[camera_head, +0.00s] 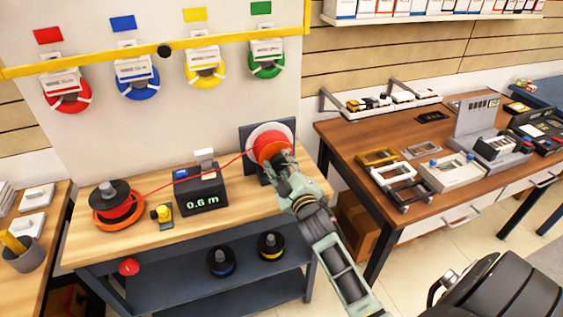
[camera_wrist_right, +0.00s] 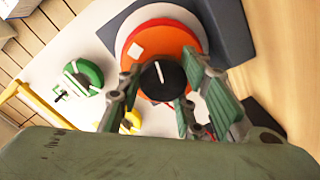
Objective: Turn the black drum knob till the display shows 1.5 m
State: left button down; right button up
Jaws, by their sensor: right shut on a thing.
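The black drum knob (camera_wrist_right: 162,80) with a white mark sits at the centre of the red-orange drum face (camera_wrist_right: 185,42) in the right wrist view. In the head view the red drum (camera_head: 268,148) stands at the bench's right end, and my arm hides the knob. My right gripper (camera_head: 282,163) is at the drum's front; in the right wrist view its fingers (camera_wrist_right: 160,85) are shut on the knob, one on either side. The dark display box (camera_head: 202,188) shows 0.6 m in green digits. A red line (camera_head: 162,188) runs from the left spool (camera_head: 118,204) to the drum. My left gripper is not in view.
A small yellow and black item (camera_head: 163,214) lies between the spool and the display box. Coloured coils (camera_head: 137,80) hang on the wall behind. A brown table (camera_head: 350,140) with several devices stands at the right.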

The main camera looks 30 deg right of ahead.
jog(key=shift+d+r+m+p, duration=0.15)
jog(key=shift+m+p, duration=0.45)
jog(key=shift+m, duration=1.7)
jog(key=shift+r, duration=0.1)
jog(key=o, duration=1.1)
jog(key=shift+s+f, duration=0.15)
jog(key=shift+f, duration=0.05)
jog(key=shift+s, duration=0.3)
jog(key=v, duration=1.1)
